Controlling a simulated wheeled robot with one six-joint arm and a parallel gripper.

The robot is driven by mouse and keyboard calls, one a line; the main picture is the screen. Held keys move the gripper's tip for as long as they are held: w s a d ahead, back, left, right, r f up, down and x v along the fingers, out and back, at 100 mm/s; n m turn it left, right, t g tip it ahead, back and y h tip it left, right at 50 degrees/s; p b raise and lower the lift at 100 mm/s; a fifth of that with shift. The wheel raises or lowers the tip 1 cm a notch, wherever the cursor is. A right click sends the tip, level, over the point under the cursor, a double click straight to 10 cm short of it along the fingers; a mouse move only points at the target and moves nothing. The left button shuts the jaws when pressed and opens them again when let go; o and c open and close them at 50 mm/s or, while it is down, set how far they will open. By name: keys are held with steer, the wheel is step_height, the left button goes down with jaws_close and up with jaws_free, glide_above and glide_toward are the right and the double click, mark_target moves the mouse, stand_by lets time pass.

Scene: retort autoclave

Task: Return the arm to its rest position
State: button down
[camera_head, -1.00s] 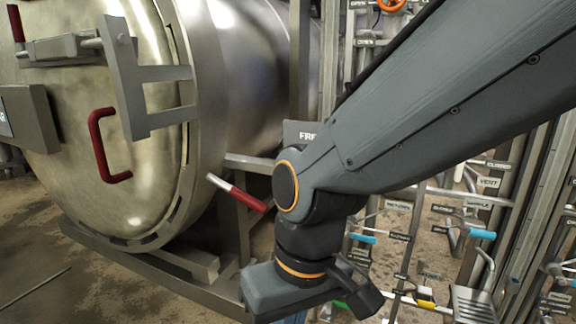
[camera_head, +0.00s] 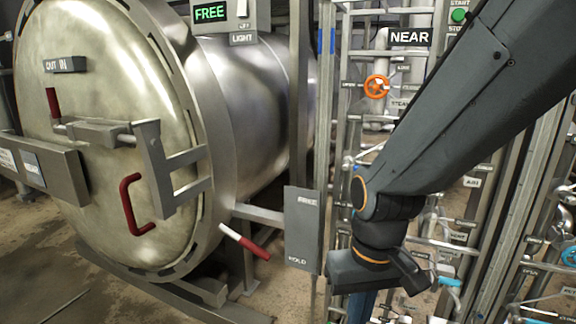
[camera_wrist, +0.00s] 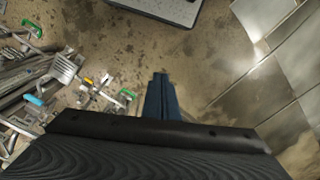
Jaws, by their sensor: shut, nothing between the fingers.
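My arm (camera_head: 455,110) reaches in from the upper right of the head view, bent at the wrist, in front of the pipe rack. My gripper points down below the wrist; its blue-grey fingers (camera_head: 361,308) show partly at the bottom edge. In the wrist view the fingers (camera_wrist: 160,98) are together over the stained floor, with nothing held. The wrist housing hides the area behind it.
The autoclave door (camera_head: 100,120), with a red handle (camera_head: 130,205), stands closed-looking on the left. A red-and-white lever (camera_head: 245,242) and a grey plate (camera_head: 302,230) lie between it and my wrist. Piping with an orange handwheel (camera_head: 377,88) stands behind my arm.

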steer(key=s+d+r+m+p, duration=0.1)
steer(key=s+d+r+p, duration=0.1)
steer(key=d+r+p, duration=0.5)
steer(key=r+p, duration=0.1)
steer(key=p, duration=0.1)
steer(key=shift+d+r+m+h+p, duration=0.2)
steer(key=shift+r+m+h+p, duration=0.1)
steer(key=shift+m+p, duration=0.1)
stand_by(1.5)
